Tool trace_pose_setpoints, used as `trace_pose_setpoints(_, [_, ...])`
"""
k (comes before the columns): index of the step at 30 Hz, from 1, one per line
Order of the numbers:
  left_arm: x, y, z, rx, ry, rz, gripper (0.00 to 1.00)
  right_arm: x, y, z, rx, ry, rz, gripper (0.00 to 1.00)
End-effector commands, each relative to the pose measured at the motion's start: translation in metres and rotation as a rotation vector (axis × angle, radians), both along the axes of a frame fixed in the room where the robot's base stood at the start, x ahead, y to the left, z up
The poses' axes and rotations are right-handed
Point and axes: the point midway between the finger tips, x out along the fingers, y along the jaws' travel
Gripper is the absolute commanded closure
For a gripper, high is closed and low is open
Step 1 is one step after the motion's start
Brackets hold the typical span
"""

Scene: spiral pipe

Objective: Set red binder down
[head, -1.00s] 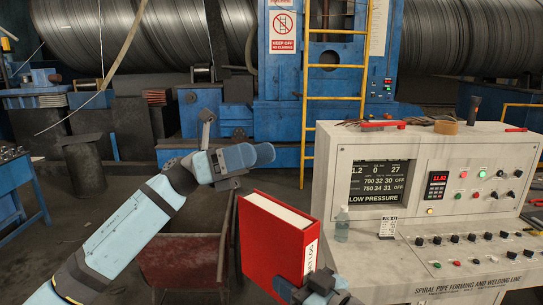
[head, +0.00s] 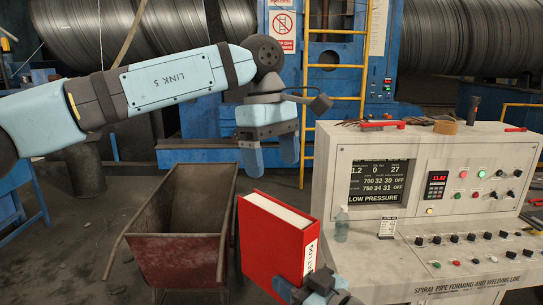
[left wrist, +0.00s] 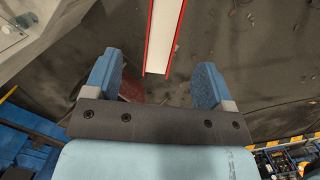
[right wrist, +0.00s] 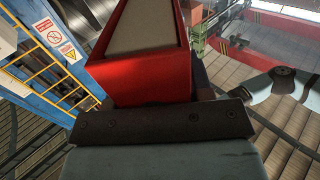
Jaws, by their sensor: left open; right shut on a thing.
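The red binder (head: 278,240) is upright in the head view, its white page edges facing up and its labelled spine to the right. My right gripper (head: 312,287) is shut on its lower right part and holds it in front of the console. In the right wrist view the binder (right wrist: 143,80) rises from the gripper, whose fingers are mostly hidden. My left gripper (head: 270,160) is open and empty, pointing down above the binder's top. In the left wrist view the binder's top edge (left wrist: 164,40) shows between and beyond the open fingers (left wrist: 157,85), apart from them.
A grey control console (head: 440,220) stands on the right, with a small clear bottle (head: 342,225) on its ledge and tools and a tape roll (head: 446,127) on top. A rusty red cart (head: 175,262) stands left of the binder. A yellow ladder (head: 306,90) is behind.

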Motion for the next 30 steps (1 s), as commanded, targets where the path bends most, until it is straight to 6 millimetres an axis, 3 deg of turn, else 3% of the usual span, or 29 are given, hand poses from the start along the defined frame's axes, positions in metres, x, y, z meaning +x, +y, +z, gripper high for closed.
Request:
trace_pose_setpoints(5, [0.0,0.001,-0.01,0.02,-0.012,-0.001,0.23,0.0,0.0,0.001,0.001,-0.003,0.0,0.96])
trace_pose_setpoints(21, [-0.011,-0.008,-0.102,0.017,-0.01,-0.001,0.23,0.0,0.0,0.002,0.001,-0.003,0.0,0.96])
trace_pose_setpoints(30, [-0.013,-0.009,-0.117,0.015,-0.011,-0.001,0.23,0.0,0.0,0.002,0.001,-0.003,0.0,0.96])
